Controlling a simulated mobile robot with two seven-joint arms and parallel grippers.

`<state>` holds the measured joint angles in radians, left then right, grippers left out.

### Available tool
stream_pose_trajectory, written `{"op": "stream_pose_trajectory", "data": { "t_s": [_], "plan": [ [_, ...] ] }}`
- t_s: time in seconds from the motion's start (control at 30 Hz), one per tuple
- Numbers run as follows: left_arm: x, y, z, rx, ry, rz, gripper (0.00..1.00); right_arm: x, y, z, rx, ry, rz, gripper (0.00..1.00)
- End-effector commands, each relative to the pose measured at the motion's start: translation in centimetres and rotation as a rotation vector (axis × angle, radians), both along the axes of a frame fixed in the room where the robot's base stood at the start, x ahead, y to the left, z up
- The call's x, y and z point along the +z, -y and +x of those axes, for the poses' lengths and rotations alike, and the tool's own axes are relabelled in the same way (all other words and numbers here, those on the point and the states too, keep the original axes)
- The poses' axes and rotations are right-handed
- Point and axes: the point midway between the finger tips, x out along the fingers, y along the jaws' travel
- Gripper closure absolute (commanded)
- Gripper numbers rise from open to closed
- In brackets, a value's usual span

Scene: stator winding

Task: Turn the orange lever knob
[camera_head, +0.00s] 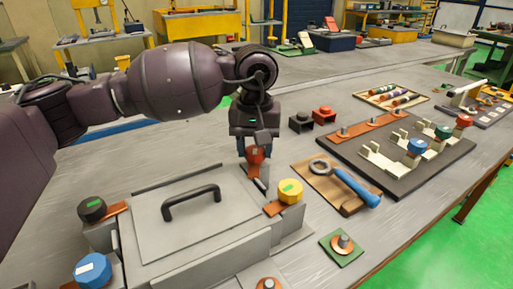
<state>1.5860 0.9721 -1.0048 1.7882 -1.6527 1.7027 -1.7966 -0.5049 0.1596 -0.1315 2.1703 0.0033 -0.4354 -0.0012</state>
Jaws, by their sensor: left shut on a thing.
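The orange lever knob (254,155) stands at the far right corner of the grey box with the black handle. My left gripper (255,150) comes down on it from above and is shut around it. The jaws hide part of the knob. A dark and orange lever strip (257,172) shows just below the knob. My right gripper is not in view.
The grey box (170,235) carries a black knob (91,208), a blue knob (92,270) and a yellow knob (290,190). To the right lie a blue-handled tool (355,187) on a wooden board and a dark panel (400,180) with coloured knobs. Black and red blocks stand behind.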

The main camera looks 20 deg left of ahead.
Motion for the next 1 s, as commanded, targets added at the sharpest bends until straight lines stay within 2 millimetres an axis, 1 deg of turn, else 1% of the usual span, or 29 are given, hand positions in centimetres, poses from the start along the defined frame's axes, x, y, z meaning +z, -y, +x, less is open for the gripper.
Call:
{"op": "stream_pose_trajectory", "data": {
  "t_s": [0.03, 0.27, 0.47, 0.7, 1.0],
  "plan": [
    [0.3, 0.0, 0.2, -0.043, 0.008, -0.004, 0.78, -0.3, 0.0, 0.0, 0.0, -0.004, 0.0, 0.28],
    [0.3, 0.0, 0.2, -0.262, 0.011, -0.004, 0.77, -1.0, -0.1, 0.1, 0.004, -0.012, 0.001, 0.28],
    [0.4, 0.0, 0.3, -0.449, 0.012, -0.004, 0.77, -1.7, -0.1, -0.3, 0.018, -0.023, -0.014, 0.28],
    [0.4, 0.0, 0.2, -0.653, 0.013, -0.004, 0.77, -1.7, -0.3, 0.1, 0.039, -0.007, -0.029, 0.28],
    [0.6, -0.1, 0.2, -0.824, 0.015, -0.001, 0.77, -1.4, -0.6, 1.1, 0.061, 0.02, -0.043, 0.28]
  ]
}}
